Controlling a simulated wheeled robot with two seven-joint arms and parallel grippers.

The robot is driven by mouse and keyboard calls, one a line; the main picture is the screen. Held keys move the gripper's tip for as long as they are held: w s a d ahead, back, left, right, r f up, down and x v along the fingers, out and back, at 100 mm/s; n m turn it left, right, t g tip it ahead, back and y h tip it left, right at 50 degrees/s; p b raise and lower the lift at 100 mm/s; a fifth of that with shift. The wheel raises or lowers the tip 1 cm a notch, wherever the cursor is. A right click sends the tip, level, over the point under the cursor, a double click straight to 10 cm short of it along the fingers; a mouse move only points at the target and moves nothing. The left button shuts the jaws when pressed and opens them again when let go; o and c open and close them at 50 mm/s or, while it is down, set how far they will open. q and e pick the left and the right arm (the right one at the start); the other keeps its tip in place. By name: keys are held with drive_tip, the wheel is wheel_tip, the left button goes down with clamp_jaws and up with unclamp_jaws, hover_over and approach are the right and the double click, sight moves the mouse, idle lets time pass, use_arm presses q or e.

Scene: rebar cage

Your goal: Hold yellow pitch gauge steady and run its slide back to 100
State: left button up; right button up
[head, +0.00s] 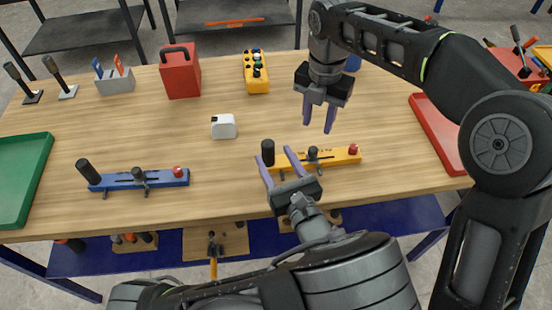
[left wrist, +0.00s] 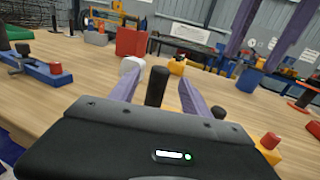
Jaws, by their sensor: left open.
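The yellow pitch gauge (head: 335,156) lies on the wooden table. It has a black upright post (head: 267,152) at its left end, a dark slide (head: 313,154) near its middle and a red knob (head: 353,149) at its right end. My left gripper (head: 273,155) is open at the post end. In the left wrist view the post (left wrist: 156,87) shows between its two purple fingers; contact cannot be told. My right gripper (head: 317,127) is open and empty, pointing down above and behind the slide. The scale marks are too small to read.
A blue gauge (head: 155,178) lies to the left on the table. A white block (head: 223,126) stands behind the yellow gauge. A red box (head: 180,72) and a yellow box (head: 256,75) stand further back. Green (head: 20,180) and red (head: 433,130) trays flank the table.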

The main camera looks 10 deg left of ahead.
sight(265, 141)
idle(0.3)
use_arm(q)
drive_tip(key=shift+x, duration=3.95)
clamp_jaws()
use_arm(e)
drive_tip(key=shift+o, duration=1)
drive_tip(key=shift+r, duration=0.1)
wheel_tip(265, 141, up, 2)
drive_tip(key=n, duration=0.4)
drive_tip(key=shift+r, duration=0.1)
